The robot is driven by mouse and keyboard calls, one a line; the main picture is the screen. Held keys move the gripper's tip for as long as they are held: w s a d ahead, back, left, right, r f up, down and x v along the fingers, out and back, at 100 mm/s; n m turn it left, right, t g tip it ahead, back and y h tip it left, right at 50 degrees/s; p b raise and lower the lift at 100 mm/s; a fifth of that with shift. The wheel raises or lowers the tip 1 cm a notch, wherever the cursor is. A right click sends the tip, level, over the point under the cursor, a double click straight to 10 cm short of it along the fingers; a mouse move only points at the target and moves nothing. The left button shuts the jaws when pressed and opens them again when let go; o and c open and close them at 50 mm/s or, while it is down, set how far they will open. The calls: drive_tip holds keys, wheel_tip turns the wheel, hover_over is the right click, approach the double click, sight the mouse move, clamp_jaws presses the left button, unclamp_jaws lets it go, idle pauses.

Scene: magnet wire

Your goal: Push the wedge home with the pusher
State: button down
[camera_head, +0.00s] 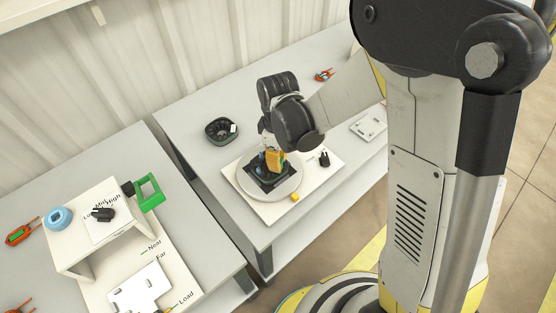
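My gripper (268,152) points down over a dark square fixture (262,182) on a round grey plate (288,190). The plate rests on a white board. A yellow-orange block (275,161) stands upright at the fixture, right at my fingertips. I cannot tell whether the fingers hold it or only stand beside it. A bit of blue shows just left of it. I cannot pick out the wedge or the pusher for certain; the gripper and wrist cover part of the fixture.
A small black part (324,159) and a yellow piece (295,197) are on the board's right and front. A black round tray (221,130) stands behind left. A white plate (368,127) lies right. The left table carries a white stand (77,256) and green frame (150,192).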

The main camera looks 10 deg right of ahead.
drive_tip(key=shift+r+p, duration=2.1)
drive_tip(key=shift+r, duration=0.95)
drive_tip(key=shift+f, duration=0.1)
drive_tip(key=shift+d, duration=0.1)
